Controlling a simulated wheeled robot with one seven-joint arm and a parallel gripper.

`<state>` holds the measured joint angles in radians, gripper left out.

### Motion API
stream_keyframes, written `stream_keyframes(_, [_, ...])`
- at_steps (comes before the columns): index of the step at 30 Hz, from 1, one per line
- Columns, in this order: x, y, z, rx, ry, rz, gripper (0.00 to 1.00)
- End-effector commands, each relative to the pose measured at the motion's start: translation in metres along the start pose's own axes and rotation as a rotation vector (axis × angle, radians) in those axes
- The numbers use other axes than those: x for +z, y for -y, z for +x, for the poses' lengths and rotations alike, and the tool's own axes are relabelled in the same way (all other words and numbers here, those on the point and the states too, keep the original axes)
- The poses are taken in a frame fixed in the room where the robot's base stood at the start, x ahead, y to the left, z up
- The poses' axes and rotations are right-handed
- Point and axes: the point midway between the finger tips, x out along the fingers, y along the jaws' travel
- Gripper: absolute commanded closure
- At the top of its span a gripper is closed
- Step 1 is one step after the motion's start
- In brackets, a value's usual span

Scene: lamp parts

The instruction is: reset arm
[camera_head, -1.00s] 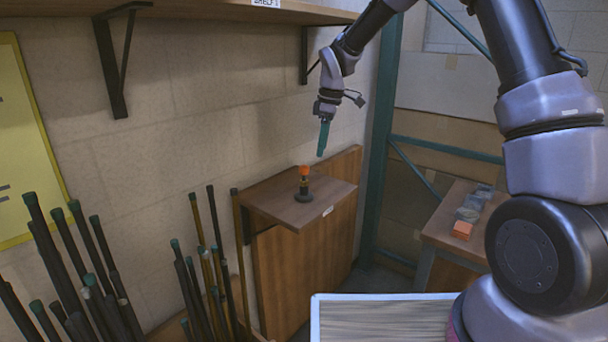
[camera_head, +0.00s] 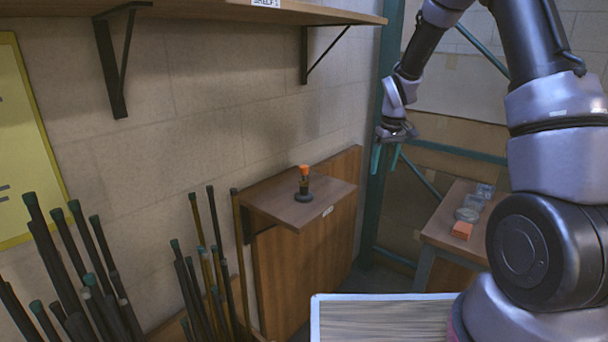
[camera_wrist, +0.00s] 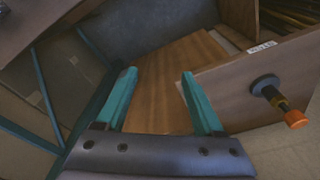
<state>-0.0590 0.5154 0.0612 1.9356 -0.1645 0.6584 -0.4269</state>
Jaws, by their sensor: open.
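My gripper (camera_head: 386,158) is open and empty, with teal fingers pointing down. It hangs in the air to the right of the small wall shelf and above it. In the wrist view my gripper (camera_wrist: 160,95) shows its two fingers spread with nothing between them. A lamp part (camera_head: 304,186) with a dark round base and an orange top stands upright on the small wooden shelf (camera_head: 270,202). In the wrist view the lamp part (camera_wrist: 275,96) is at the right, apart from the fingers.
A long upper shelf (camera_head: 220,10) runs along the wall. Several dark poles (camera_head: 70,260) stand at the left. A side table (camera_head: 440,232) at the right holds an orange block (camera_head: 462,230) and clear containers (camera_head: 470,209). A teal metal frame (camera_head: 377,190) stands behind my gripper.

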Motion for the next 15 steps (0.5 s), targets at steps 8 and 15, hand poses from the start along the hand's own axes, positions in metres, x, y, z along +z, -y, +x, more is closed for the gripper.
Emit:
stream_keyframes(8, [0.022,-0.037,0.009,0.032,-0.012,0.222,0.31])
stream_keyframes(15, [0.030,-0.046,0.002,0.041,-0.026,0.296,0.31])
